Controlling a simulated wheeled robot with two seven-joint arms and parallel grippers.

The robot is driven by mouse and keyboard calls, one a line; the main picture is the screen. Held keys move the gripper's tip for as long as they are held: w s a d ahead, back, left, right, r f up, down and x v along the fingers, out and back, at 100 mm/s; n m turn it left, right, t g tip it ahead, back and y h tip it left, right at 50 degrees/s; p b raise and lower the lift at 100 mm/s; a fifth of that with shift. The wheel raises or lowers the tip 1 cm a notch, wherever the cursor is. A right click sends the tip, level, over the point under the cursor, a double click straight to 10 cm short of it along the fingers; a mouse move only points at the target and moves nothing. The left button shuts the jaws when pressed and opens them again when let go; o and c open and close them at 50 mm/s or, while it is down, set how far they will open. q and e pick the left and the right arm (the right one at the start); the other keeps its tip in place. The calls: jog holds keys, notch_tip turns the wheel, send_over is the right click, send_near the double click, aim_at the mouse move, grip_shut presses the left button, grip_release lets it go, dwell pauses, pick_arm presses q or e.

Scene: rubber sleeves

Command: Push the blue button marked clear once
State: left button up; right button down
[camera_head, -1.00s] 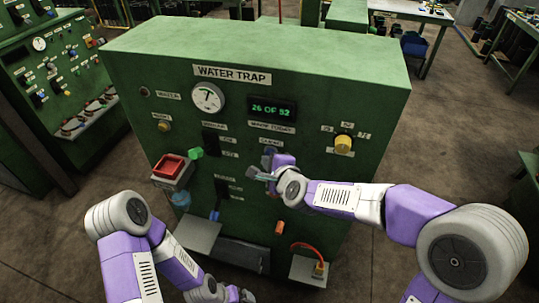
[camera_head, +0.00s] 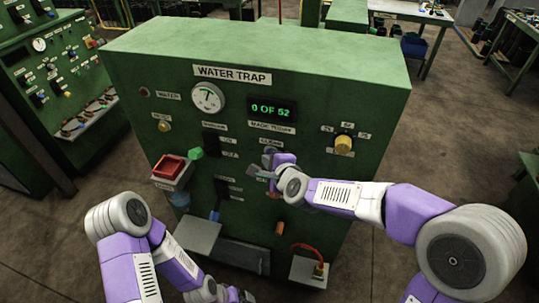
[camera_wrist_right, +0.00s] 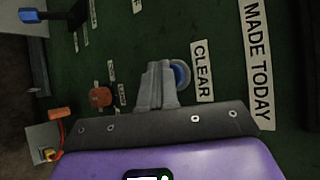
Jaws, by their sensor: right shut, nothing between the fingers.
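The blue button (camera_wrist_right: 181,74) shows in the right wrist view beside the label CLEAR (camera_wrist_right: 202,71), on the green panel. My right gripper (camera_wrist_right: 158,70) is shut and empty, its fingertips at the button and hiding part of it. I cannot tell whether they touch or press it. In the head view my right gripper (camera_head: 269,163) is in front of the panel below the display and hides most of the button. The display (camera_head: 272,109) reads 0 OF 52 above MADE TODAY. My left gripper (camera_head: 232,294) is low at the bottom edge; its fingers are not clear.
The WATER TRAP machine (camera_head: 376,87) carries a gauge (camera_head: 208,98), a yellow knob (camera_head: 343,144), a red button box (camera_head: 170,168) and a green knob (camera_head: 195,153). An orange knob (camera_wrist_right: 101,96) lies near the fingers in the wrist view. A grey shelf (camera_head: 197,235) sticks out below.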

jog(key=shift+s+a, duration=0.2)
jog(key=shift+s, duration=0.5)
jog(key=s, duration=0.1)
jog(key=s+a, duration=0.1)
jog(key=s, duration=0.2)
jog(key=shift+s+a, duration=0.3)
jog(key=shift+s, duration=0.1)
dwell(0.7)
